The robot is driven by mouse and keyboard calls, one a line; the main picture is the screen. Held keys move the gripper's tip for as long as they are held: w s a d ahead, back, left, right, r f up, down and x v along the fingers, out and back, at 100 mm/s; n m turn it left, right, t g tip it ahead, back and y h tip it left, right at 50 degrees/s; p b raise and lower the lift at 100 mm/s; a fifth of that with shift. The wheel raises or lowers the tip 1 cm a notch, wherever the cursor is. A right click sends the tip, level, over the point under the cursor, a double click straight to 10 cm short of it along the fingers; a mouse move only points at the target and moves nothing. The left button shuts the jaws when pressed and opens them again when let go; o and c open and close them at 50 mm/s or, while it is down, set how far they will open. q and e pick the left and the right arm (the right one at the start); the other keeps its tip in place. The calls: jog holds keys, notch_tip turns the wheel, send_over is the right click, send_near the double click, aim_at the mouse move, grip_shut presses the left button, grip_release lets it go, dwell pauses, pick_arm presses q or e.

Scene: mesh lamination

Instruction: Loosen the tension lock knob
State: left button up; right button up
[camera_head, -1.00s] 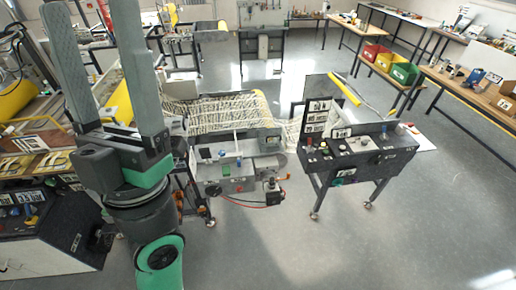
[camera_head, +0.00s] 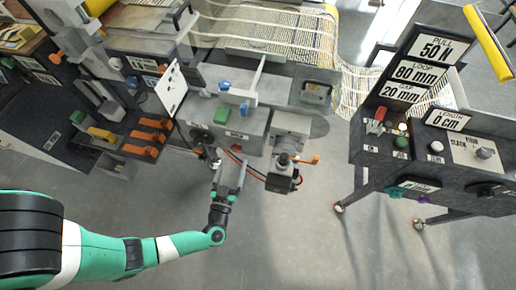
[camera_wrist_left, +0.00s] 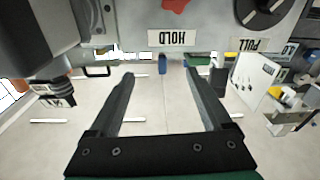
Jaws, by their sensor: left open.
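My left gripper (camera_head: 231,165) is open and empty in front of the grey laminating machine (camera_head: 240,124), its fingers pointing at the front panel. The fingers also show in the left wrist view (camera_wrist_left: 158,76), spread with free space between them. In that view a red knob (camera_wrist_left: 175,5) sits by an upside-down HOLD label (camera_wrist_left: 175,38), cut off by the top edge. A black dial (camera_wrist_left: 263,12) sits by a PULL label to its right. The fingers are apart from both. No label clearly names the tension lock knob. My right gripper is not in view.
A black motor-like block (camera_head: 283,180) with an orange lever (camera_head: 306,160) hangs right of my gripper. A red cable runs nearby. Orange clips (camera_head: 148,137) are at left. A dark control console (camera_head: 430,150) stands at right. The floor (camera_head: 300,240) below is clear.

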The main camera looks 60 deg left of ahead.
pick_arm(q)
jog(key=b, duration=0.2)
send_near(236, 151)
notch_tip(236, 151, up, 3)
jog(key=d, duration=0.1)
jog(key=s+f+m+h+b, duration=0.1)
jog(key=s+f+b, duration=0.1)
jog(key=s+f, duration=0.1)
jog(key=b+x, duration=0.1)
jog(key=x, duration=0.2)
jog(key=b+x, duration=0.1)
jog(key=x, duration=0.3)
jog(key=b+x, duration=0.1)
jog(key=x, duration=0.2)
jog(key=shift+w+d+r+b, duration=0.1)
jog(key=shift+w+r+b, duration=0.25)
jog(key=shift+w, duration=0.25)
jog(key=shift+w+a, duration=0.25)
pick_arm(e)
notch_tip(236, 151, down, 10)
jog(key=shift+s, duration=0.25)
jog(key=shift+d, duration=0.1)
pick_arm(q)
grip_shut()
